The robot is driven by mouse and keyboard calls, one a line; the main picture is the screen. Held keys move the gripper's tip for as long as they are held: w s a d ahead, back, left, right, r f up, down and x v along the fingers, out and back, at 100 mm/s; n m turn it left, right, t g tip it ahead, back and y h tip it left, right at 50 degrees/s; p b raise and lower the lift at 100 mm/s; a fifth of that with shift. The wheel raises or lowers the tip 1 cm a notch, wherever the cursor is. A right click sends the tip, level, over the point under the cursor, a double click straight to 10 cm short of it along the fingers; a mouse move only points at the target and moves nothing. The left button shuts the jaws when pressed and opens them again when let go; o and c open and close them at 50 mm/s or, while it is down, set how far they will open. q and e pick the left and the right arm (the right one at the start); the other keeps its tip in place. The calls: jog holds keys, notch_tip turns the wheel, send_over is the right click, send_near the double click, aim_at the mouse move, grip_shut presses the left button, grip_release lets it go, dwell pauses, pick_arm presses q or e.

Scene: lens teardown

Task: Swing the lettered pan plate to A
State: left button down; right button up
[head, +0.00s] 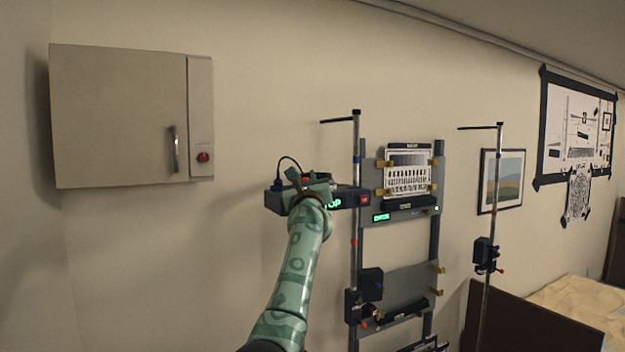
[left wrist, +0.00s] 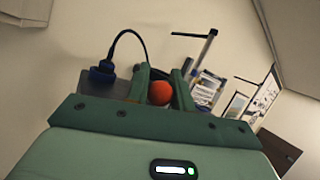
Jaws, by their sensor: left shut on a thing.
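A dark box unit (head: 274,201) with a green lit display is mounted on the left upright pole (head: 356,150); my left arm covers part of its display. My left gripper (head: 318,184) is at the top of this unit. In the left wrist view its two green fingers (left wrist: 163,82) are shut on a red-orange ball knob (left wrist: 160,93), which sits between them. The box unit also shows there as a grey block (left wrist: 92,82) with a dark plug and cable. I cannot make out a lettered plate or the letter A in either view. My right gripper is not in view.
Right of the pole stands a rack (head: 436,230) holding a white chart (head: 408,180) and lit modules. A second pole (head: 497,170) carries a small dark unit (head: 485,252). A wall cabinet (head: 120,115) hangs at left. The wall space between cabinet and box unit is clear.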

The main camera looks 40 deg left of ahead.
pick_arm(q)
jog(key=shift+r, duration=0.1)
dwell(0.3)
jog(key=c, duration=1.3)
grip_release()
jog(key=shift+o, duration=0.5)
jog(key=shift+w, duration=0.1)
jog(key=b+v, duration=0.3)
jog(key=v, duration=1.3)
jog(key=shift+b, duration=0.35)
